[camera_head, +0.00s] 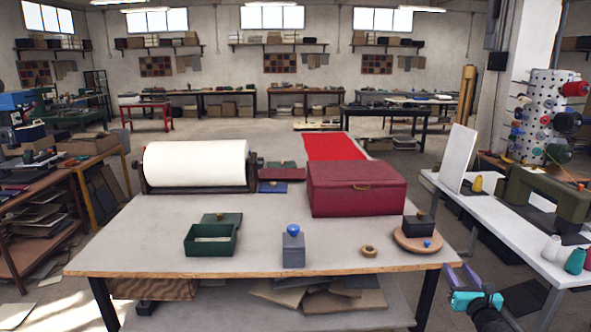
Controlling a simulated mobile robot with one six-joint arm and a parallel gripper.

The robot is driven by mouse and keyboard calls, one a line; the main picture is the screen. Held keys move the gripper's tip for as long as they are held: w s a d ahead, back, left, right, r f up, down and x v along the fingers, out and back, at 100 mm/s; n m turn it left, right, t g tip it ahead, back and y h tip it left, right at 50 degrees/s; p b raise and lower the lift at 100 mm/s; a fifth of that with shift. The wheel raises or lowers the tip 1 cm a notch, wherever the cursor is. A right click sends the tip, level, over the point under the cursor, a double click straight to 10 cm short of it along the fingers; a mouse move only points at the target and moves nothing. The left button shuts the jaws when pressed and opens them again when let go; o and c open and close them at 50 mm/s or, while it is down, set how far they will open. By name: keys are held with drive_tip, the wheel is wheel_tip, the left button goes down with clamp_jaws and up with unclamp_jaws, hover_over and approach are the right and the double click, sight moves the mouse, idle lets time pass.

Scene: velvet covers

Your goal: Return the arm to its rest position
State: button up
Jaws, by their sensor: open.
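My gripper (462,276) is at the lower right, just off the front right corner of the grey work table (345,238). It has a cyan body and purple fingers, and the fingers stand apart with nothing between them. It touches nothing that I can see. My dark arm runs down from it out of the bottom of the picture.
The table holds a red box (356,188), an open green box (211,236), a grey box (293,250) with a blue knob, a ring (369,251), a round board (417,240) and a white roll (195,164). A white bench (520,238) with a green machine stands right.

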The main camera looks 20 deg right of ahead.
drive_tip(key=w+a+f+y, duration=0.3)
drive_tip(key=w+a+f, duration=0.5)
drive_tip(key=a, duration=0.4)
drive_tip(key=w+a+f+y, duration=0.2)
drive_tip(key=w+a+f, duration=0.3)
drive_tip(key=w+a, duration=0.55)
drive_tip(key=a+f+m+g, duration=0.3)
drive_tip(key=a+f+m, duration=0.3)
drive_tip(key=a+f, duration=1.05)
drive_tip(key=s+a+f+m+g, duration=0.4)
drive_tip(key=s+a+f+m, duration=0.15)
drive_tip(key=s+f, duration=0.3)
drive_tip(key=s+a+f+m+g, duration=0.45)
drive_tip(key=s+a+f, duration=0.3)
drive_tip(key=f, duration=0.25)
drive_tip(key=s+a+m+g+y, duration=0.1)
drive_tip(key=s+m+g, duration=0.4)
drive_tip(key=s, duration=0.6)
drive_tip(key=s+a+f+m+g+y, duration=0.1)
drive_tip(key=s+a+m+g, duration=0.3)
drive_tip(key=s+m, duration=0.5)
drive_tip(key=s+g+y, duration=0.1)
drive_tip(key=s, duration=0.1)
drive_tip(key=shift+s+a+f, duration=0.15)
drive_tip(key=shift+s+a, duration=0.05)
drive_tip(key=shift+s, duration=0.2)
